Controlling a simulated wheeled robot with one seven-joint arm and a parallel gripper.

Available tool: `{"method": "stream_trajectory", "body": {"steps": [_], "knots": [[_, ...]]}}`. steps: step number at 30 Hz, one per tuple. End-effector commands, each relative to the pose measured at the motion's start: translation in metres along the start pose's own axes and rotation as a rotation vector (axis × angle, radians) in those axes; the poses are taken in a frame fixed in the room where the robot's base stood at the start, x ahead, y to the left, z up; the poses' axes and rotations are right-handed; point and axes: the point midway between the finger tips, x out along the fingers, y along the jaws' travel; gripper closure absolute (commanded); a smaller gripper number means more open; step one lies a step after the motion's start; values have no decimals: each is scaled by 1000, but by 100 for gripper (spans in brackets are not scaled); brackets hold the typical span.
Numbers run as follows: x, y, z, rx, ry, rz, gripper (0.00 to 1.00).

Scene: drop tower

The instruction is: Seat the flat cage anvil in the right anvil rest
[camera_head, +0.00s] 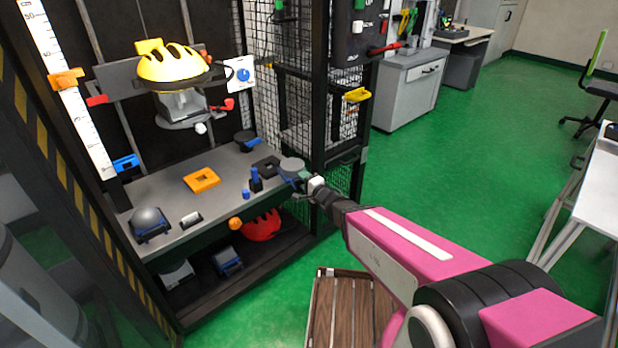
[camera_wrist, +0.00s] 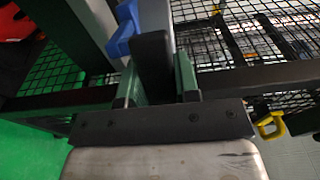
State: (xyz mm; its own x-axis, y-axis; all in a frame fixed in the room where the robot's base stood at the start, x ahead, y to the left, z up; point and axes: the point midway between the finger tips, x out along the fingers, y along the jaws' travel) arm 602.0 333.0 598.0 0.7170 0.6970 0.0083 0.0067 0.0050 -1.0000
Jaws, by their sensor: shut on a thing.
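My gripper (camera_head: 308,183) is at the right end of the grey bench. Its green fingers (camera_wrist: 158,88) are shut on a dark upright piece, which I take to be part of the flat cage anvil (camera_wrist: 154,60). In the head view, the anvil's round grey top (camera_head: 291,164) shows just beyond my gripper, by the bench's right edge. A blue part (camera_wrist: 123,30) is beside the held piece in the wrist view. A dark square frame (camera_head: 266,167) lies on the bench just left of the anvil; I cannot tell whether it is the right anvil rest. The anvil's underside is hidden.
Blue pegs (camera_head: 255,180), an orange frame (camera_head: 201,179) and a domed anvil (camera_head: 149,220) stand on the bench (camera_head: 175,200). A yellow helmet (camera_head: 172,66) hangs above. Mesh panels (camera_head: 290,100) stand close behind my gripper. A red helmet (camera_head: 262,225) is below.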

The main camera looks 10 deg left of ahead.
Motion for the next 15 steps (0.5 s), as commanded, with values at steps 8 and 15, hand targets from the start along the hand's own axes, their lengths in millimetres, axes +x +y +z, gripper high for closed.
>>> {"method": "stream_trajectory", "body": {"steps": [8, 15], "knots": [[5, 0, 2, 1, -6, -5, 100], [20, 1, 4, 0, -5, -5, 100]]}}
